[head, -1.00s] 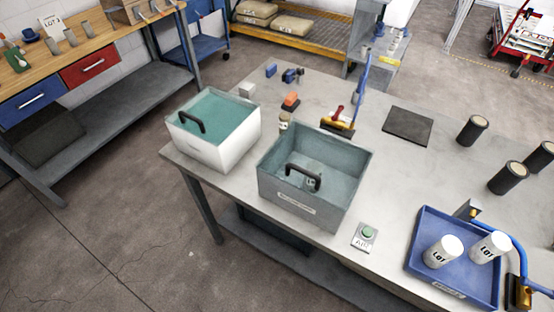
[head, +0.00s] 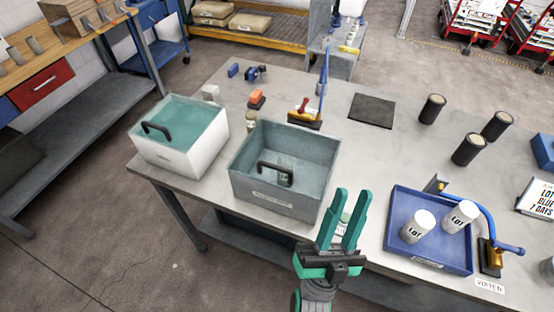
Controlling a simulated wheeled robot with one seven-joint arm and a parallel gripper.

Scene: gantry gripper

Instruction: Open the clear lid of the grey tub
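The grey tub (head: 272,198) stands near the table's front edge. Its clear lid (head: 290,150) appears to lie shut across the top, and the tub's inside shows through it. A black handle (head: 275,168) stands at the lid's front side. A small object inside, under the handle, is too unclear to name. My gripper (head: 354,206), with green fingers, is in front of the table edge, to the right of and nearer than the tub's front right corner.
A white tub (head: 175,158) with a teal-tinted lid and black handle stands left of the grey tub. A blue tray (head: 400,235) with two white canisters is at right. Behind the grey tub are a red-handled device (head: 304,112) and a dark mat (head: 372,110).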

